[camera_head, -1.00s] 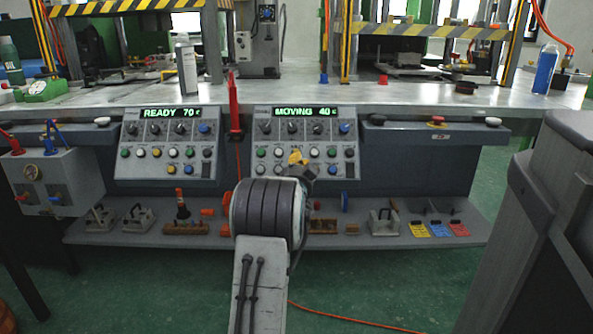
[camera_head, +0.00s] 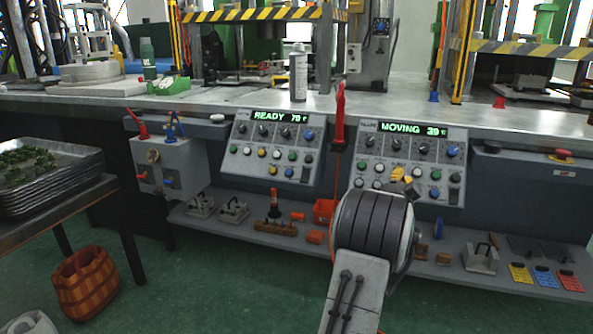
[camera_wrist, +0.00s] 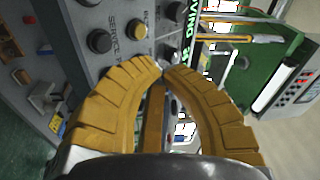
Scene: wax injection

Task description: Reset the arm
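My gripper has two curved yellow segmented fingers, seen in the wrist view (camera_wrist: 163,68). Their tips come together, with nothing seen held between them. In the head view the yellow gripper (camera_head: 401,176) is small and partly hidden behind my arm. It is in front of the right control panel (camera_head: 425,150), whose display reads "MOVING 39". In the wrist view that panel's knobs and buttons (camera_wrist: 99,41) are close beyond the fingertips, turned sideways. I cannot tell whether the tips touch the panel.
The left control panel (camera_head: 267,150) reads "READY". A grey workbench (camera_head: 230,100) carries a spray can (camera_head: 298,75) and presses. A lower shelf (camera_head: 340,248) holds small tools. At left are stacked metal trays (camera_head: 50,190) and a woven basket (camera_head: 86,283). Green floor is open in front.

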